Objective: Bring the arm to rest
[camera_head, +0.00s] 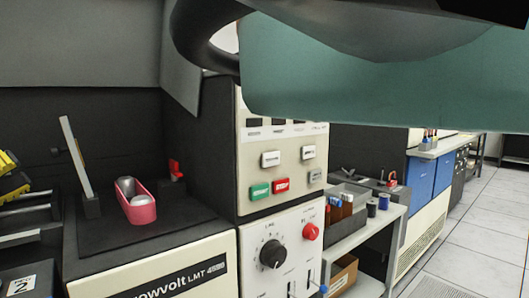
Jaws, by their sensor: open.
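The near shape hides the top of the machine and part of the room behind.
A machine with a button panel (284,165) and a black dial (272,254) stands close in the middle. A pink tray (137,212) sits on its dark deck at left. A grey side table (365,230) holds small items. Clear tiled floor (480,230) lies at right.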

